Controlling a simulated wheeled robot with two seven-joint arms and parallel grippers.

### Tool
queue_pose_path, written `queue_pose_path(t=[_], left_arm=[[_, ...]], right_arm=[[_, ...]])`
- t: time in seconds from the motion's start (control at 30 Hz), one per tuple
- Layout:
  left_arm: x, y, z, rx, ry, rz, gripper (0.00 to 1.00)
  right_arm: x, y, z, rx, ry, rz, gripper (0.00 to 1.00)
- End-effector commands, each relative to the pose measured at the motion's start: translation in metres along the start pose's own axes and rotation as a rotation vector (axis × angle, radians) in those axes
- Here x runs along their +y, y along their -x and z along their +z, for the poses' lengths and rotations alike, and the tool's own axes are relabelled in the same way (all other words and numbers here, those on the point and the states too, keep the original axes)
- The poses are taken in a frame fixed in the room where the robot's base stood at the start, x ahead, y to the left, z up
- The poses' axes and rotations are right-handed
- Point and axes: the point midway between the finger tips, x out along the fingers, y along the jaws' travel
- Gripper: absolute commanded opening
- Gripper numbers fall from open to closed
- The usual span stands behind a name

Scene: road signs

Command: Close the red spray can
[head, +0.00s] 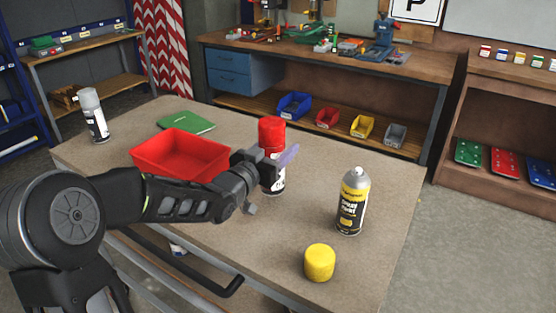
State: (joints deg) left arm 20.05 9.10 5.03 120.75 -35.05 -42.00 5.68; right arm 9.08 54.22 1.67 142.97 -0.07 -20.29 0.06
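The red spray can (272,180) stands upright on the table. A red cap (271,133) shows at its top; whether it is fully seated I cannot tell, because my gripper hides the join. My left gripper (272,158) is at the can's upper part, just below the visible cap, with a purplish finger showing on the right side. Whether its fingers grip the can or cap or are only around it is unclear. My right gripper is not in view.
A yellow-labelled spray can (352,202) stands uncapped at the right, with a yellow cap (320,262) on the table in front. A red tray (180,158), a green item (187,121) and a white-capped can (94,115) are at the left. The table's right-rear area is clear.

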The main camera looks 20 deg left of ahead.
Motion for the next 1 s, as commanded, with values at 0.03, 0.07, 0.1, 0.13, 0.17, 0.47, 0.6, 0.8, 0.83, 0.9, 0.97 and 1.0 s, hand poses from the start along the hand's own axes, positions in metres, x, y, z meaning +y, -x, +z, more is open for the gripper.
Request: queue_pose_path(t=[0.03, 0.07, 0.1, 0.13, 0.17, 0.47, 0.6, 0.8, 0.83, 0.9, 0.97, 1.0], left_arm=[[0.0, 0.0, -0.002, 0.004, -0.001, 0.0, 0.0], [0.0, 0.0, -0.001, 0.003, -0.001, 0.001, 0.0], [0.0, 0.0, 0.002, 0.002, 0.0, 0.0, 0.0], [0.0, 0.0, 0.004, 0.001, 0.0, 0.0, 0.0], [0.0, 0.0, 0.007, 0.001, 0.0, 0.0, 0.0], [0.0, 0.0, 0.036, 0.003, -0.001, 0.0, 0.0], [0.0, 0.0, 0.036, 0.004, -0.001, 0.0, 0.0], [0.0, 0.0, 0.039, 0.004, -0.001, 0.0, 0.0], [0.0, 0.0, 0.04, 0.004, -0.001, 0.0, 0.0], [0.0, 0.0, 0.039, 0.0, 0.0, 0.0, 0.65], [0.0, 0.0, 0.04, 0.0, 0.0, 0.0, 0.69], [0.0, 0.0, 0.04, 0.0, 0.0, 0.0, 0.73]], right_arm=[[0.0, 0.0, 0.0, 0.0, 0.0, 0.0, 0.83], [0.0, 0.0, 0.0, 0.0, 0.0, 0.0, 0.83], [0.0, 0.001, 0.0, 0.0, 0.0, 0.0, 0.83], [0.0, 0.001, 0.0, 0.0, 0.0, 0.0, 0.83], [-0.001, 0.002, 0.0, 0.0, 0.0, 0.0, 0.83], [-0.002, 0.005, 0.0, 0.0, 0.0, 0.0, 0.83], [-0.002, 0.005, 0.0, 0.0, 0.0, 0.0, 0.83], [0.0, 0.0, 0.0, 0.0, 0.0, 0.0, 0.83], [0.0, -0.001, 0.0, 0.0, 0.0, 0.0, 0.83], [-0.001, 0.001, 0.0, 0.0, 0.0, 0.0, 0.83], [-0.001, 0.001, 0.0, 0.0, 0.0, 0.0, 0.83], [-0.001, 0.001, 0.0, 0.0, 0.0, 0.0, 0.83]])
